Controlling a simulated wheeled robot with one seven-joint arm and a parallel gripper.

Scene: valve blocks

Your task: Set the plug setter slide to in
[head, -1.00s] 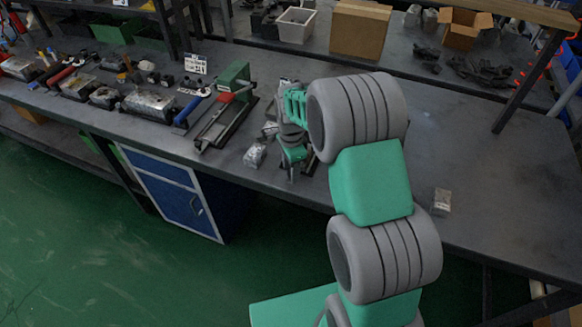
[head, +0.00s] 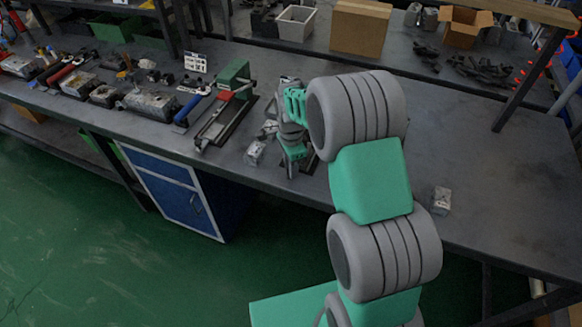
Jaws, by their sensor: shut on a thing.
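My gripper (head: 290,172) points down at the front of the workbench, in the middle of the head view. It is shut on a small part, which I take to be the plug setter slide; the grip itself is too small and too covered to see clearly. A fixture with a dark rail (head: 309,164) stands right behind and beside my gripper, mostly hidden by my wrist and forearm. The slide's exact position along it cannot be made out.
A green press with a red part (head: 235,80) stands on a dark rail just left of my gripper. A small metal block (head: 255,153) lies close to the gripper's left. Another block (head: 441,200) lies at right. Valve blocks (head: 152,104) and tools crowd the left; the bench's right is mostly clear.

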